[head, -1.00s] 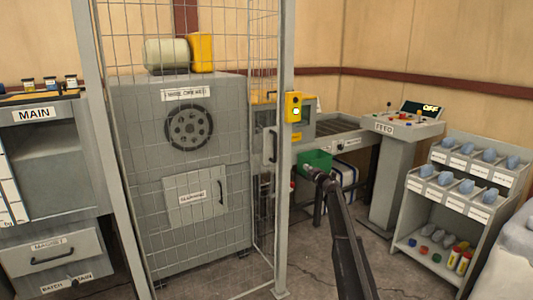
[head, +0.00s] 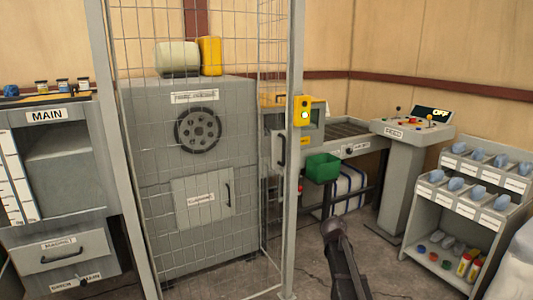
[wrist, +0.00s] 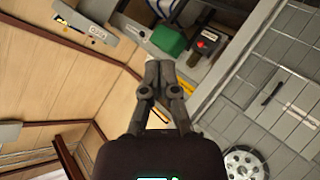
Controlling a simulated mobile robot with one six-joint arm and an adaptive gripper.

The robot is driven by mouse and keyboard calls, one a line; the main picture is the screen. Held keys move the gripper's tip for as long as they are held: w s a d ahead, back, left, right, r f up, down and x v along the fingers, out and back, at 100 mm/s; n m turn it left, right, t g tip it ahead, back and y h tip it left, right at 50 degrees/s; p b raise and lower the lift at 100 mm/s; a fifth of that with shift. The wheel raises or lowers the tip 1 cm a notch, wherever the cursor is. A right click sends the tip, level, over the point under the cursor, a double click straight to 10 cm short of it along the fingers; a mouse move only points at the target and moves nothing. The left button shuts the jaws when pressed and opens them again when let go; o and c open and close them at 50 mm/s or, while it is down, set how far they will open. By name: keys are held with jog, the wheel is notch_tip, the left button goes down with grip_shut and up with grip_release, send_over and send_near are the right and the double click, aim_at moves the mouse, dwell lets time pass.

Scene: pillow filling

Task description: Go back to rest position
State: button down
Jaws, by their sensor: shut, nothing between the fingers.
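My gripper (wrist: 159,72) shows in the wrist view with its two dark fingers together and nothing between them. In the head view my dark arm rises from the bottom edge, right of the fence post, and its upper end stands below the green bin. I cannot make out the fingers there. The green bin (head: 323,168) hangs at the front of the conveyor frame; it also shows beyond the fingertips in the wrist view (wrist: 170,40).
A mesh fence with a grey post (head: 292,200) stands left of my arm, before a large grey machine (head: 190,140). Bare floor (head: 385,275) lies between.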

jog(key=s+a+f+m+g+y, duration=0.1)
jog(key=s+a+f+g+y, duration=0.2)
jog(key=s, duration=0.9)
jog(key=s+a+f+m+g+y, duration=0.1)
jog(key=s+a+f+g, duration=0.3)
jog(key=s, duration=0.7)
jog(key=s+a+f+m+g+y, duration=0.1)
jog(key=s+a+f+g+y, duration=0.25)
jog(key=s, duration=0.85)
notch_tip(320, 180, up, 16)
jog(key=a+h+p, duration=0.1)
jog(key=p, duration=1.3)
jog(key=shift+w+f+h+p, duration=0.25)
jog(key=shift+w+h+p, duration=0.05)
jog(key=shift+w+h, duration=0.1)
jog(key=shift+a, duration=0.1)
